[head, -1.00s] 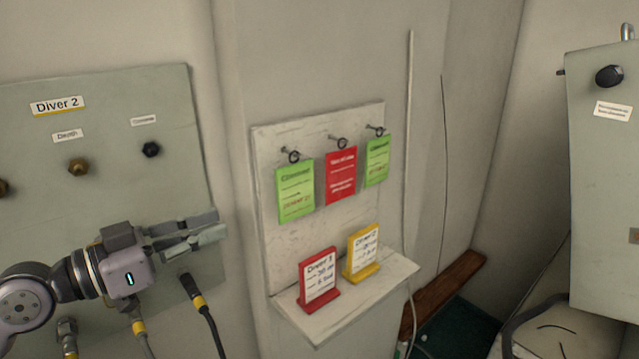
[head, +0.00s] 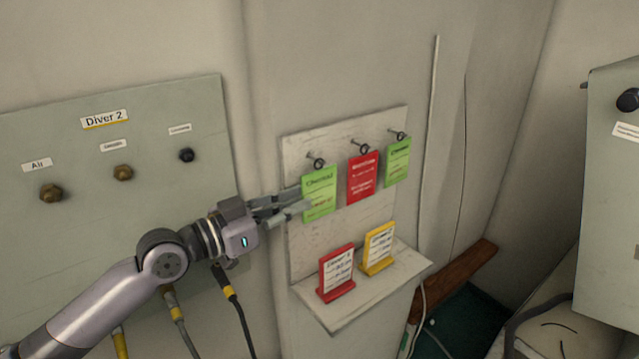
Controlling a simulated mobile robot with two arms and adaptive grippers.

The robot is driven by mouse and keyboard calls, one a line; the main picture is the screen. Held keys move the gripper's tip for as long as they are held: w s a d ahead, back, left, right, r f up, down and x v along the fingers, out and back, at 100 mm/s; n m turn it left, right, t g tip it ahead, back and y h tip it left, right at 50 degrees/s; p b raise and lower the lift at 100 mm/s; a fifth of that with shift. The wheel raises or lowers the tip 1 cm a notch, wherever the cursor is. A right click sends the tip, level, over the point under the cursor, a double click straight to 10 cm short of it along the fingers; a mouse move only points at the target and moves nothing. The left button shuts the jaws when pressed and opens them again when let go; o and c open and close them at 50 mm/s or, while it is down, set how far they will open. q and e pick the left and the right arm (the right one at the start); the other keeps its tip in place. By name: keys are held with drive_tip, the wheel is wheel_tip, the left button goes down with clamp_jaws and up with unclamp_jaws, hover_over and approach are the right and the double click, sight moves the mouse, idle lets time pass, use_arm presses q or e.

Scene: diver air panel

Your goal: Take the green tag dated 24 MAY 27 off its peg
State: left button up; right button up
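Two green tags hang from pegs on a pale backboard (head: 298,240): the left green tag (head: 319,190) and the right green tag (head: 397,165). Their dates are too small to read. A red tag (head: 362,180) hangs between them. My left gripper (head: 306,200) is at the left edge of the left green tag, its fingers apart. The lower finger's tip overlaps the front of the tag; the upper finger's tip ends by the tag's left edge. I cannot tell whether they touch it. The tag still hangs from its peg (head: 316,160). My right gripper is not in view.
Below the tags, a shelf (head: 345,312) holds a red stand card (head: 337,273) and a yellow stand card (head: 378,248). The Diver 2 panel (head: 100,210) with knobs and hoses is at left. A grey cabinet (head: 612,220) is at right.

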sight(320, 217)
use_arm(q)
drive_tip(key=shift+w+d+r+p, duration=0.25)
drive_tip(key=shift+w+d+p, duration=0.4)
drive_tip(key=shift+d+p, duration=0.1)
drive_tip(key=p+x, duration=0.1)
drive_tip(key=x, duration=0.2)
drive_tip(key=shift+p, duration=0.4)
drive_tip(key=shift+w+d+f, duration=0.2)
drive_tip(key=shift+w+d, duration=0.15)
drive_tip(key=shift+d, duration=0.05)
drive_tip(key=shift+c, duration=0.2)
clamp_jaws()
drive_tip(key=shift+r, duration=0.1)
